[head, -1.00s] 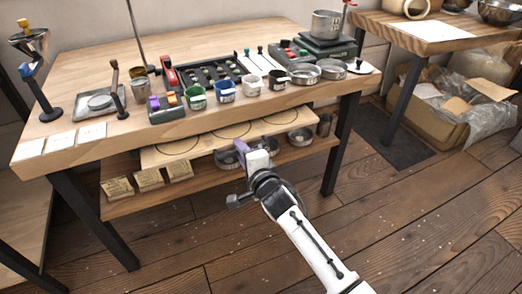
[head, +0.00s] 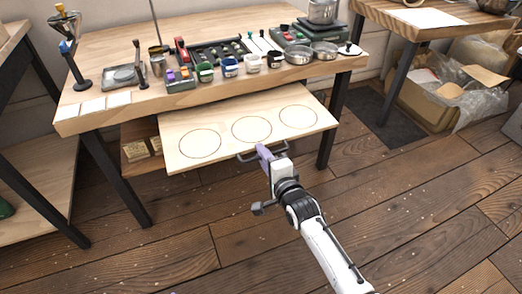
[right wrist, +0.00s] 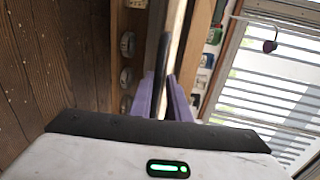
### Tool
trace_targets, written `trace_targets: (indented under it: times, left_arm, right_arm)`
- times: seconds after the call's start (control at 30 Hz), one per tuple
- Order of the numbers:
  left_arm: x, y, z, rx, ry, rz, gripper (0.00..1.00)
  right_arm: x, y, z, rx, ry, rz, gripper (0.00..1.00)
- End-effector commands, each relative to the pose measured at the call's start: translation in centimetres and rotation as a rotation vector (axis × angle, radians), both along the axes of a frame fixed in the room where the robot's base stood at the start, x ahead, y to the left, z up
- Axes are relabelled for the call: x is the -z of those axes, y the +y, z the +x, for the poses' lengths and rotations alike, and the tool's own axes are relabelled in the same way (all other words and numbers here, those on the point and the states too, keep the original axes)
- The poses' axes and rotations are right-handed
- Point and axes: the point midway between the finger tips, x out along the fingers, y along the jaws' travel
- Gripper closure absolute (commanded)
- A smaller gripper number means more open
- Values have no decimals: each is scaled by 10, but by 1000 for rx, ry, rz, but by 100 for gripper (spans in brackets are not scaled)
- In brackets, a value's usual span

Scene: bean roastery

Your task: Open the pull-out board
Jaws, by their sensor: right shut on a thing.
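The pull-out board (head: 225,130), pale wood with three drawn circles, sticks out well in front of the table, under its top. My right gripper (head: 264,152) is shut on the handle at the middle of that edge. In the right wrist view the purple fingers (right wrist: 161,95) are on either side of the dark handle (right wrist: 163,62); the exact contact is partly hidden. My left gripper is in neither view.
The wooden table (head: 120,45) holds cups, metal dishes and a tray rack. The lower shelf (head: 133,152) with small labelled blocks is mostly covered by the board. A cardboard box (head: 425,105) stands at right. The wooden floor before the board is clear.

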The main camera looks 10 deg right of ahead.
Motion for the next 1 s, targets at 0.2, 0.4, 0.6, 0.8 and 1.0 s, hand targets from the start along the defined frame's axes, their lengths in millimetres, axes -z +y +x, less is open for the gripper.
trace_targets:
  times: [0.2, 0.4, 0.6, 0.8, 1.0]
  left_arm:
    - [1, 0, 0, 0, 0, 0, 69]
    - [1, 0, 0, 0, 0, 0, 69]
    - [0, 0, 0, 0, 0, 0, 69]
    - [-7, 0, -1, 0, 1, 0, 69]
    - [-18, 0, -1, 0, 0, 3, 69]
  right_arm:
    - [12, -1, -4, -1, 25, -8, 100]
    - [10, -1, -4, 0, 22, -7, 72]
    - [8, -1, -3, 0, 17, -5, 72]
    - [2, -4, -17, 0, 16, -4, 72]
    - [-7, -13, -54, 0, 16, -4, 72]
